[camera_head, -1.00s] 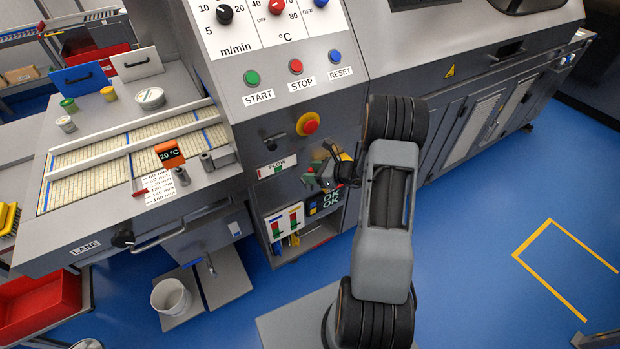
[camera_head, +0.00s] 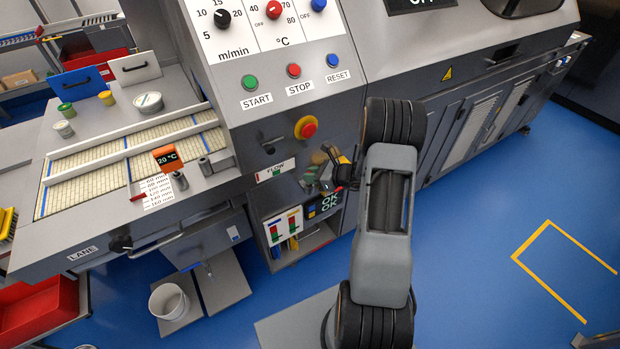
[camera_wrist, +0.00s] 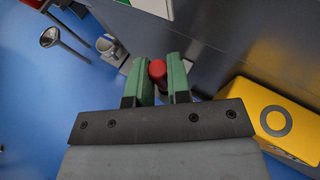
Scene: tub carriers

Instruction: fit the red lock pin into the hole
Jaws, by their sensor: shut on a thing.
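In the wrist view my gripper (camera_wrist: 160,76) has two green fingers shut on the red lock pin (camera_wrist: 157,69), whose rounded red end shows between them. In the head view my gripper (camera_head: 318,173) is in front of the grey machine, below the red mushroom button and beside the FLOW label. The pin is too small and covered to make out there. I cannot pick out the hole in either view.
The machine front (camera_head: 270,130) is close behind my gripper, with an open shelf (camera_head: 305,240) below. The lane table (camera_head: 100,220) stands at left and a white bucket (camera_head: 169,300) below it. A yellow block (camera_wrist: 285,115) is at right in the wrist view.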

